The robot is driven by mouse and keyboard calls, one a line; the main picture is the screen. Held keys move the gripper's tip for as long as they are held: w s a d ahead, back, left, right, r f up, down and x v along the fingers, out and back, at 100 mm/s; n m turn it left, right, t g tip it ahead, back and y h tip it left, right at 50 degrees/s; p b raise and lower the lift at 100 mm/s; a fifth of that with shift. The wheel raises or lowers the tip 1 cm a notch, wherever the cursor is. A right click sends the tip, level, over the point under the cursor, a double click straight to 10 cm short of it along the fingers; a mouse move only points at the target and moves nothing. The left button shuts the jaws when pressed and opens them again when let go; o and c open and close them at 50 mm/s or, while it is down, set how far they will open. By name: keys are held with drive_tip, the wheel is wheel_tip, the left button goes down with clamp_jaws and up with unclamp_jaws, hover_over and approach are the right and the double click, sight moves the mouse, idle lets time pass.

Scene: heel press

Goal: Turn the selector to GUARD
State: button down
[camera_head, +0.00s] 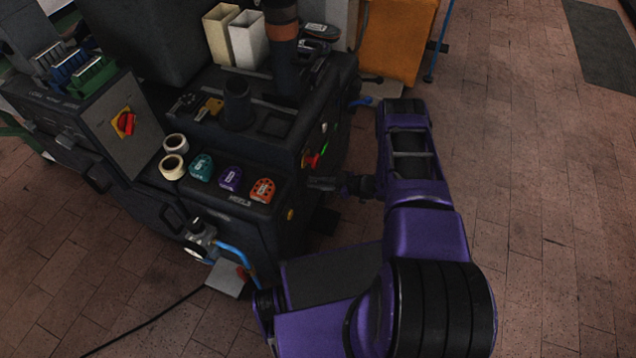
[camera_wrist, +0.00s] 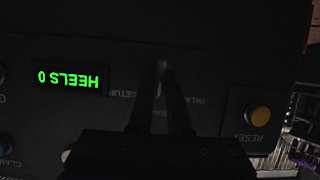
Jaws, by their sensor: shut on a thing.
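My gripper (camera_wrist: 160,82) reaches down onto the dark control panel (camera_wrist: 200,40) of the press in the wrist view. Its two fingers are shut on the selector (camera_wrist: 161,70), of which only a small pale part shows between the fingertips. The letters SETUP show beside the fingers; other lettering around the selector is dim or covered, and I cannot read GUARD. Which position the selector points to cannot be told. In the head view my gripper (camera_head: 318,183) is at the right side of the press (camera_head: 250,190), and the selector is hidden there.
Near the selector are a yellow RESET button (camera_wrist: 258,115) and a green HEELS 0 display (camera_wrist: 68,78), upside down. A red button (camera_head: 313,160) sits on the panel. Coloured heels (camera_head: 231,178) and tape rolls (camera_head: 173,166) lie on top. Floor to the right (camera_head: 540,180) is clear.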

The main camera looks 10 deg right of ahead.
idle(0.4)
drive_tip(key=c, duration=0.9)
unclamp_jaws()
drive_tip(key=shift+a, duration=0.1)
drive_tip(key=shift+o, duration=0.2)
drive_tip(key=p+v, duration=0.1)
drive_tip(key=v, duration=1.6)
drive_tip(key=shift+d+p, duration=0.2)
drive_tip(key=shift+p, duration=0.1)
drive_tip(key=shift+s, duration=0.1)
